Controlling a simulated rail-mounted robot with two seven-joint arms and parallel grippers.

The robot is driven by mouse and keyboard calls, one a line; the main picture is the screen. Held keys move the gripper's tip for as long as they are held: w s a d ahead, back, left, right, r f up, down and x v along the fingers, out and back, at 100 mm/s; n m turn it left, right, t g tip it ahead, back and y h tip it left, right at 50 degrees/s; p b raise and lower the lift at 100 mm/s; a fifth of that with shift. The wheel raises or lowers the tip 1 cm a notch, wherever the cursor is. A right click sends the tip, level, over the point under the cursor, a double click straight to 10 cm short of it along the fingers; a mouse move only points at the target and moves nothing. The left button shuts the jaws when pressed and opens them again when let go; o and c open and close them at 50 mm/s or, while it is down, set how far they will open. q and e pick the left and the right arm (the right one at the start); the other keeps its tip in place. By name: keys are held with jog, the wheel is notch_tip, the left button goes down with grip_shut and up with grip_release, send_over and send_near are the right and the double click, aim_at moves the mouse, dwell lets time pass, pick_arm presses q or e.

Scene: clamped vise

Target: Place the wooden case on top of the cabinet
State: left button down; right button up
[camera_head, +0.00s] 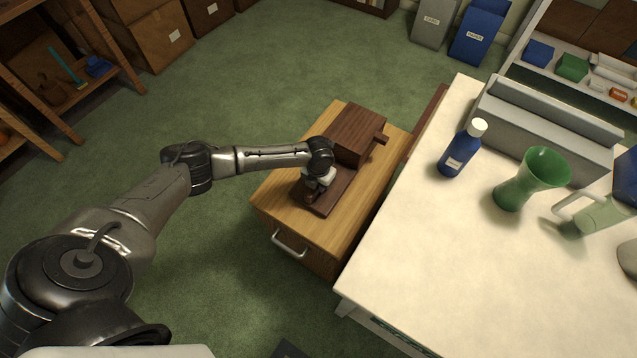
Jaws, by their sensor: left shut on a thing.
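The wooden case (358,132) is dark brown, with a raised block at its far end, a small peg on the right and a low flat part nearer me. It is over the top of the light wooden cabinet (283,192); I cannot tell if it touches fully. The cabinet has a metal handle on its front. My left gripper (314,192) is at the near left end of the case, shut on it, and its fingertips are partly hidden. My right gripper is not in view.
A white table (400,250) stands right of the cabinet, with a blue bottle (461,150), a green vase (531,178) and a grey box (545,125). Shelves and cardboard boxes (145,40) line the back left. Green floor is clear left of the cabinet.

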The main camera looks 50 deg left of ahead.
pick_arm(q)
jog(key=shift+w, duration=0.1)
jog(key=c, duration=0.9)
grip_release()
jog(key=shift+r, duration=0.5)
notch_tip(320, 180, up, 11)
jog(key=shift+r+p, duration=0.1)
jog(key=shift+p, duration=0.9)
